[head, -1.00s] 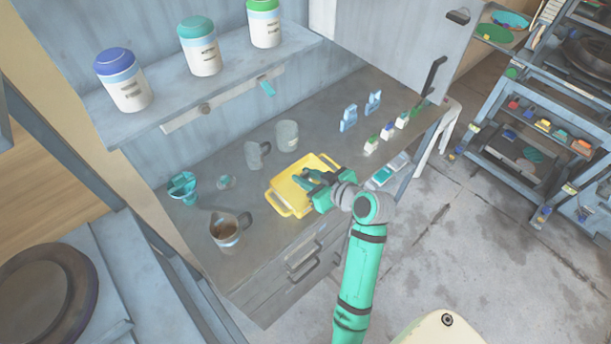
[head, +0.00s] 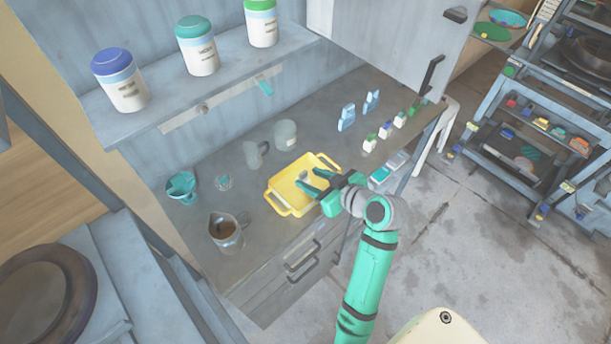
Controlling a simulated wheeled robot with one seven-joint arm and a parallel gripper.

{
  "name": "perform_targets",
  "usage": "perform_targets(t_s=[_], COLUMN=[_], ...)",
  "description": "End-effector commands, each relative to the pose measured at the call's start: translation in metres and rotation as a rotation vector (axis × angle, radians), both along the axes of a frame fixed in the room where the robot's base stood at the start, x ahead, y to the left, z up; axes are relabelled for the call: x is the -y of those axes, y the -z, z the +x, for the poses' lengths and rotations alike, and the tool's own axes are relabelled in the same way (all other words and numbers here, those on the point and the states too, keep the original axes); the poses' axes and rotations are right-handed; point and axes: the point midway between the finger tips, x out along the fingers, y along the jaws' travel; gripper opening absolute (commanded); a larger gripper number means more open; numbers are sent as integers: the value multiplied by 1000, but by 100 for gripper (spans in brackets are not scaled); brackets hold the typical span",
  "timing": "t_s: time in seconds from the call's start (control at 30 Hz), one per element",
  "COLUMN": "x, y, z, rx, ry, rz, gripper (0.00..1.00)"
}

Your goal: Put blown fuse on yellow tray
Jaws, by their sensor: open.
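The yellow tray (head: 283,203) lies on the grey counter near its front edge. A small grey piece (head: 303,175) shows over the tray floor by my fingertips. It looks like the blown fuse, but it is too small to tell for sure. My green gripper (head: 309,179) is open above the right part of the tray, with its fingers pointing left. The fingers are apart and hide part of the tray.
A brown-filled jug (head: 226,232), a teal cup (head: 182,187), a small round dish (head: 223,182) and two clear vessels stand left of and behind the tray. Small bottles (head: 386,130) stand at the right. Lidded jars (head: 198,48) line the shelf above. An open cabinet door hangs at upper right.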

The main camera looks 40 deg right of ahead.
Motion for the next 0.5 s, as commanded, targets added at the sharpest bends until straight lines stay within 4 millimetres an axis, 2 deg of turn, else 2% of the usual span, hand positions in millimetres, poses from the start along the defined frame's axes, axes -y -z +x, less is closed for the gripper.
perform_targets(t_s=[0.2,0.5], x=[3,5], y=[-22,-38], z=[-39,-70], rx=[1,0], ry=[0,0], rz=[-2,0], gripper=[41,41])
